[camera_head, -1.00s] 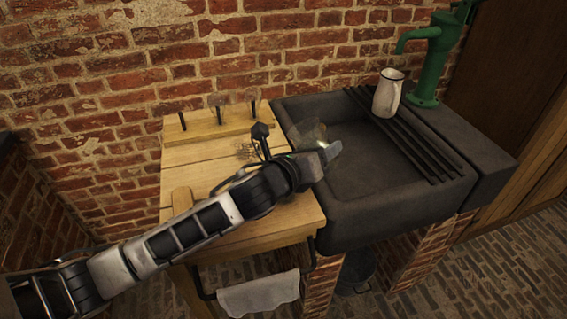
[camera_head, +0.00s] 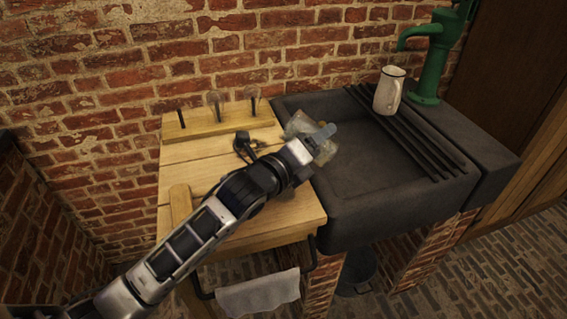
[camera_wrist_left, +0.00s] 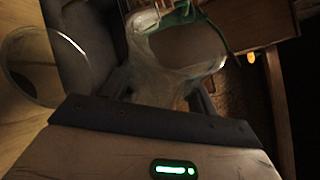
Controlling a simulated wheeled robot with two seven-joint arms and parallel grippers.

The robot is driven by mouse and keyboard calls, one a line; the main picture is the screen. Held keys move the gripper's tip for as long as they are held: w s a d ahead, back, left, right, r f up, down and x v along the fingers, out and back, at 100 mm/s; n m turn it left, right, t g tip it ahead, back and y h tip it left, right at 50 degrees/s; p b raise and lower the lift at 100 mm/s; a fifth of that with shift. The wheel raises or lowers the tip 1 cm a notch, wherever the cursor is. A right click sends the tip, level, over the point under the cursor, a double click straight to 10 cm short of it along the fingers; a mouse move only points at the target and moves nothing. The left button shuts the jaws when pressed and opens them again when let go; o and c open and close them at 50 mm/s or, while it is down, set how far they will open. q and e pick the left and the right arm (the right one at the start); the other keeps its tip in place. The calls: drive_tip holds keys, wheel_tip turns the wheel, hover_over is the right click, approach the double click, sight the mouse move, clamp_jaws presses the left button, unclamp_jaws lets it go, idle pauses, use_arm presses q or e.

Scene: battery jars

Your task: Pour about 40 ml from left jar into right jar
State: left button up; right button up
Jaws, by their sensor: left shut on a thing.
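My left gripper (camera_head: 320,140) is shut on a clear glass jar (camera_head: 300,124), held above the seam between the wooden worktop and the dark sink. The jar looks tilted in the head view, and my fingers cover part of it. In the left wrist view the held jar (camera_wrist_left: 180,60) fills the middle between the fingers; its liquid level is not clear. A second clear glass jar (camera_wrist_left: 35,68) shows at the left of that view, beside the held one. I cannot make out this second jar in the head view. My right gripper is not in view.
A dark stone sink (camera_head: 365,170) lies right of the worktop (camera_head: 285,215). A white jug (camera_head: 389,92) stands on the sink's dark bars below a green pump (camera_head: 432,55). A pegged rack (camera_head: 200,128) with upturned glasses stands at the back. A cloth (camera_head: 258,294) hangs in front.

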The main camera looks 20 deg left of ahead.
use_arm(q)
drive_tip(key=shift+f+n+b, duration=0.15)
drive_tip(key=shift+n+b, duration=0.35)
drive_tip(key=shift+b, duration=0.4)
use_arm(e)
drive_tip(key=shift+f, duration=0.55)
use_arm(q)
drive_tip(key=shift+t, duration=0.3)
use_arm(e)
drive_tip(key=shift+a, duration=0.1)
use_arm(q)
drive_tip(key=shift+s+d+r, duration=0.1)
drive_tip(key=shift+d+r, duration=0.1)
drive_tip(key=shift+d, duration=0.2)
drive_tip(key=shift+a+r+n+b, duration=0.1)
drive_tip(key=shift+a+n+b, duration=0.05)
drive_tip(key=shift+n+b, duration=0.25)
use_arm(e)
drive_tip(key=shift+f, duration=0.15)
use_arm(q)
drive_tip(key=shift+r, duration=0.15)
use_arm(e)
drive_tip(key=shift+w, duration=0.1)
use_arm(q)
drive_tip(key=shift+d, duration=0.2)
